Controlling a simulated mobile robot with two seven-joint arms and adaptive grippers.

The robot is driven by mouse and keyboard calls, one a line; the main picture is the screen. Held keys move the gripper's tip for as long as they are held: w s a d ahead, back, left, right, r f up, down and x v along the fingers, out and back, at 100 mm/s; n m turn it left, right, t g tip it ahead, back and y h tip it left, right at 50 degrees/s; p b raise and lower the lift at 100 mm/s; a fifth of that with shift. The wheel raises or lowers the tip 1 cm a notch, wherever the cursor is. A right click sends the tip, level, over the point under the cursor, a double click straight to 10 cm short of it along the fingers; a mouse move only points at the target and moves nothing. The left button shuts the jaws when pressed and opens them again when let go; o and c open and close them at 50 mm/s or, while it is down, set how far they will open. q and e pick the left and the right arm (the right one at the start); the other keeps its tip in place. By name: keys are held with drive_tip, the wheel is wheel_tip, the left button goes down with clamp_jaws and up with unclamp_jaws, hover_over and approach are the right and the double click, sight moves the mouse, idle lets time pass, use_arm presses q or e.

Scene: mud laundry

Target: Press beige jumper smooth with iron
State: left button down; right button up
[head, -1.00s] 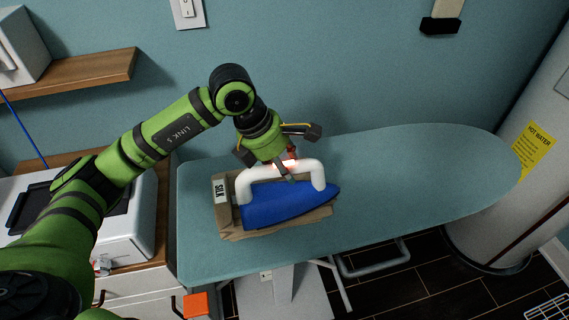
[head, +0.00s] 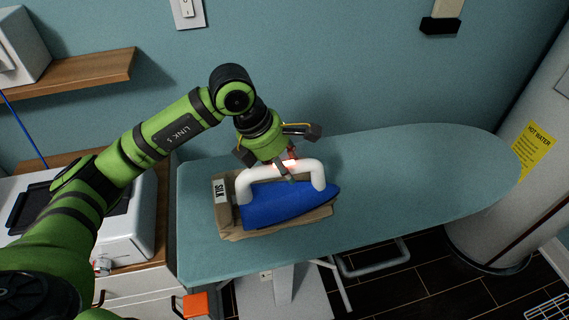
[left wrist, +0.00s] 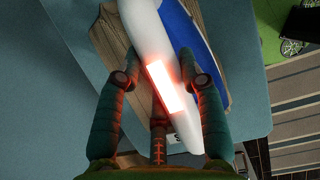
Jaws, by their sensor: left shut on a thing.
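The iron (head: 287,203) has a blue body and a white handle, and stands on the folded beige jumper (head: 234,229) with its tip pointing right. A white tag reading SILK (head: 220,190) shows at its heel end. The jumper lies on the ironing board (head: 400,190), partly hidden under the iron. My left gripper (head: 288,170) comes from above and is shut on the iron's white handle. In the left wrist view the fingers (left wrist: 165,75) lie on both sides of the handle, with a red glow on it. My right gripper is not in view.
A water heater (head: 510,170) with a yellow HOT WATER label stands at the board's right end. A white machine (head: 130,225) and cabinet are at the left. A wooden shelf (head: 90,78) is on the wall. The board's right half is clear.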

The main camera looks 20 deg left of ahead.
use_arm(q)
drive_tip(key=shift+s, duration=0.1)
idle(0.3)
drive_tip(key=shift+r+p, duration=0.6)
drive_tip(key=shift+r, duration=0.55)
drive_tip(key=shift+w+r+p, duration=0.2)
drive_tip(key=shift+r+p, duration=0.75)
drive_tip(key=shift+r, duration=1.05)
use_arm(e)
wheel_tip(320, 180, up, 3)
